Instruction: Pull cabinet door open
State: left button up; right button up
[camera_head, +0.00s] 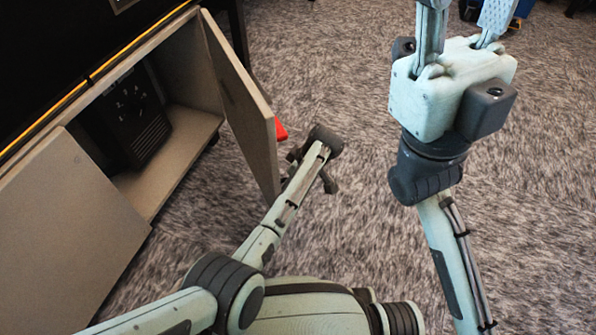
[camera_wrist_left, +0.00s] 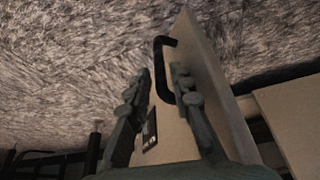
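The cabinet (camera_head: 183,160) stands at the left of the head view. Its right-hand door (camera_head: 243,105) is swung well open, edge towards me. The door also shows in the left wrist view (camera_wrist_left: 213,85), with a black bar handle (camera_wrist_left: 161,72) on its face. My left gripper (camera_wrist_left: 160,75) is at the door, its two fingers apart on either side of the handle in that view. I cannot tell whether a finger touches it. In the head view my left wrist is beside the door's free edge. My right gripper (camera_head: 463,20) is raised, fingers apart and empty; its tips are cut off.
The left-hand door (camera_head: 65,235) is closed. A dark box with dial marks (camera_head: 130,118) stands inside the cabinet. A small red thing (camera_head: 281,130) shows beside the open door. Carpeted floor (camera_head: 335,65) beyond the door is clear.

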pick_arm(q)
jog(key=v, duration=1)
jog(key=shift+d, duration=0.15)
jog(key=shift+w+r, duration=0.1)
